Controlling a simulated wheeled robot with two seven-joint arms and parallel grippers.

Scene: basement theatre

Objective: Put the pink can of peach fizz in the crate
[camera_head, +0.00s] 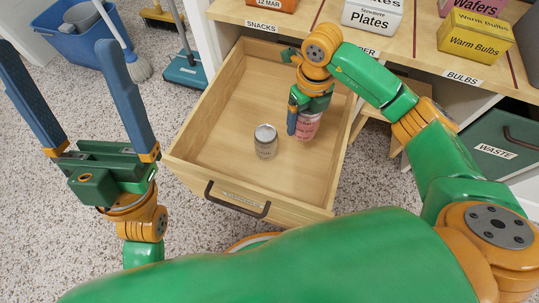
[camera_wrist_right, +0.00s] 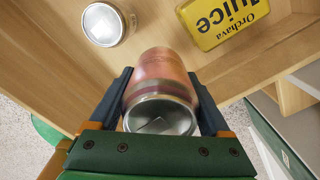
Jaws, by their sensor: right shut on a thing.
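The pink can (camera_head: 308,126) is between the fingers of my right gripper (camera_head: 305,116), low inside an open wooden drawer (camera_head: 222,112). In the right wrist view, the pink can (camera_wrist_right: 163,70) sits between both fingers of that gripper (camera_wrist_right: 160,98), with its silver end toward the camera. I cannot tell whether the can touches the drawer floor. My left gripper (camera_head: 80,95) is open and empty, left of the drawer, with its fingers wide apart. A green bin marked WASTE (camera_head: 505,138) is at the right; no other crate is clear to me.
A silver-topped can (camera_head: 265,141) stands in the drawer. It also shows in the wrist view (camera_wrist_right: 103,24), near a yellow juice box (camera_wrist_right: 226,18). A shelf (camera_head: 420,45) with several boxes runs behind. A blue bucket (camera_head: 85,40) and brooms are at back left.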

